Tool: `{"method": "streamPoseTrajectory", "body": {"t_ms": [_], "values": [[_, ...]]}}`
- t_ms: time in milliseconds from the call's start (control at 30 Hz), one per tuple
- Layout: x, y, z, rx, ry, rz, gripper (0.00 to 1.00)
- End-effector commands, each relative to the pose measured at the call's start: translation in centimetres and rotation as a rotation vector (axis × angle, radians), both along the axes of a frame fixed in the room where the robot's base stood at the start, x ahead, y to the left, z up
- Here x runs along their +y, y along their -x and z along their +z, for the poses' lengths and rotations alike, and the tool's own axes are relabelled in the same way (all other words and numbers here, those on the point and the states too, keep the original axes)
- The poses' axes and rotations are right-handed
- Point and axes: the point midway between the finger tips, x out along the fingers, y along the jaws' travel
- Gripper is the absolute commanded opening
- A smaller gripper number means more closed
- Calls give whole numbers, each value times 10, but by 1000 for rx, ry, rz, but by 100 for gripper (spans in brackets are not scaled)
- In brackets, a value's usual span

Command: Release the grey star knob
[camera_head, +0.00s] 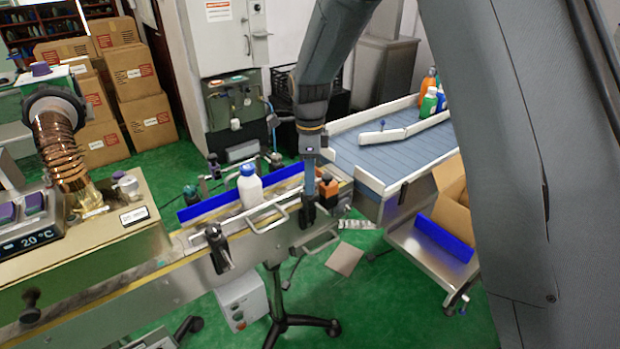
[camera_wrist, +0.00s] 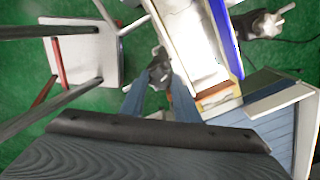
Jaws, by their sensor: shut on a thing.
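The grey star knob (camera_wrist: 158,68) shows dark between the tips of my gripper (camera_wrist: 158,84) in the wrist view, beside the conveyor's side. My gripper's two bluish fingers close in on it from either side, and the jaws are shut on it. In the head view my gripper (camera_head: 310,190) points down at the near side of the narrow conveyor's right end. The knob (camera_head: 308,214) is a small dark shape at the fingertips there, and its outline is partly hidden.
A white bottle with a blue cap (camera_head: 249,186) stands on the conveyor beside a blue guide rail (camera_head: 203,209). A black handle (camera_head: 217,247) sticks out to the left. An orange block (camera_head: 327,188) is close right of my gripper. A wide blue belt (camera_head: 400,150) lies beyond.

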Motion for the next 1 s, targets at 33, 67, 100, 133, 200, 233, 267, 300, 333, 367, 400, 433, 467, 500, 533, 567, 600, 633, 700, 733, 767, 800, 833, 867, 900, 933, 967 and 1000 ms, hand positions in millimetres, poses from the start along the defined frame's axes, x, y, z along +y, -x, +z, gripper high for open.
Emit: {"method": "streamPoseTrajectory", "body": {"t_ms": [33, 67, 100, 133, 200, 233, 267, 300, 333, 367, 400, 433, 467, 500, 533, 567, 600, 633, 700, 733, 767, 800, 833, 867, 900, 933, 967, 1000], "values": [[0, 0, 1, -1, -1, 43, 6], [0, 0, 1, -2, -1, 71, 6], [0, 0, 1, -2, -1, 110, 6], [0, 0, 1, -2, -1, 138, 6], [0, -1, 1, -2, -1, 205, 6], [0, -1, 1, -2, -1, 234, 6], [0, -1, 1, -2, -1, 262, 6], [0, -1, 1, -2, -1, 301, 6], [0, -1, 1, -2, -1, 329, 6], [0, -1, 1, -2, -1, 358, 6], [0, -1, 1, -3, -1, 395, 6], [0, -1, 1, -3, -1, 424, 6], [0, -1, 1, -3, -1, 453, 6], [0, -1, 1, -3, -1, 490, 6], [0, -1, 1, -3, -1, 519, 6], [0, 0, 1, -3, -1, 547, 6], [0, 0, 1, -3, -1, 585, 6], [0, 0, 1, -3, -1, 614, 6], [0, 0, 1, -3, -1, 680, 6], [0, 0, 1, -3, -1, 709, 6], [0, 0, 1, -3, -1, 737, 6], [0, 0, 1, -3, -1, 775, 6], [0, 0, 1, -3, -1, 804, 6], [0, 0, 1, -3, -1, 832, 6], [0, 0, 1, -3, -1, 870, 6], [0, 0, 1, -3, -1, 898, 6], [0, 0, 1, -3, -1, 927, 6], [0, 0, 1, -3, -1, 965, 6]]}}
